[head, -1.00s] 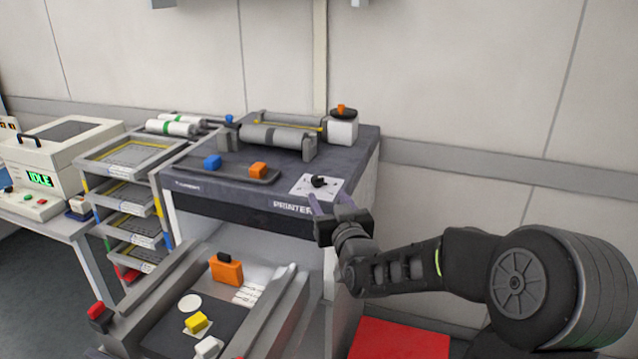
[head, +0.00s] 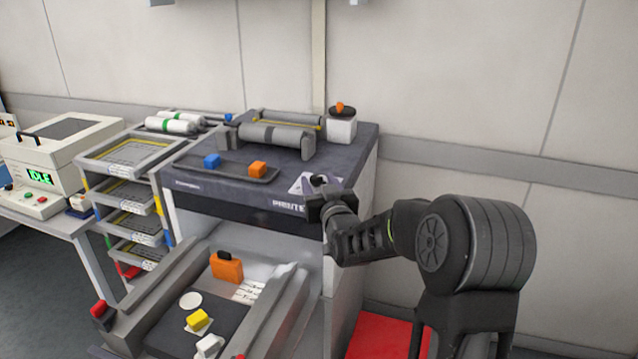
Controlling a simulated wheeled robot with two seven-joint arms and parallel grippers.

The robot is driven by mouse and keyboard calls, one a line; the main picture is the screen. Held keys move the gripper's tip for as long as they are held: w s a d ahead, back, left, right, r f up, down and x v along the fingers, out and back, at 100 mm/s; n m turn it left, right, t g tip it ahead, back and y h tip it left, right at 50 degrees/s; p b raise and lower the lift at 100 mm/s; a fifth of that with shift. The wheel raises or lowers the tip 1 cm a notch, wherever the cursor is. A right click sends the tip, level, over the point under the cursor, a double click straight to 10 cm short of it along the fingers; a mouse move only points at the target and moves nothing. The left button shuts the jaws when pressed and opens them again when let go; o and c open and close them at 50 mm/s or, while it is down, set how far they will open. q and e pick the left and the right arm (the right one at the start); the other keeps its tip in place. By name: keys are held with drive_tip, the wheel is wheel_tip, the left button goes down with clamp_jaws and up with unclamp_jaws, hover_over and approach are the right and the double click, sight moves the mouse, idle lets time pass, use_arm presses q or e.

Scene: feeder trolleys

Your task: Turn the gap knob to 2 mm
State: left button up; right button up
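The gap knob (head: 319,180) is small and black and stands on a white dial plate (head: 299,184) at the front right corner of the printer top. My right gripper (head: 318,196) is at the knob, its dark body covering the lower right of the plate. Its fingers are hardly visible, so I cannot tell whether they touch the knob or are open or shut. The dial's marks are too small to read. My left gripper is not in view.
Behind are a grey roller (head: 270,135) and a white box (head: 341,129) with an orange-topped knob. The wall is close behind the printer.

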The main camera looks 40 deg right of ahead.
clamp_jaws()
idle(0.3)
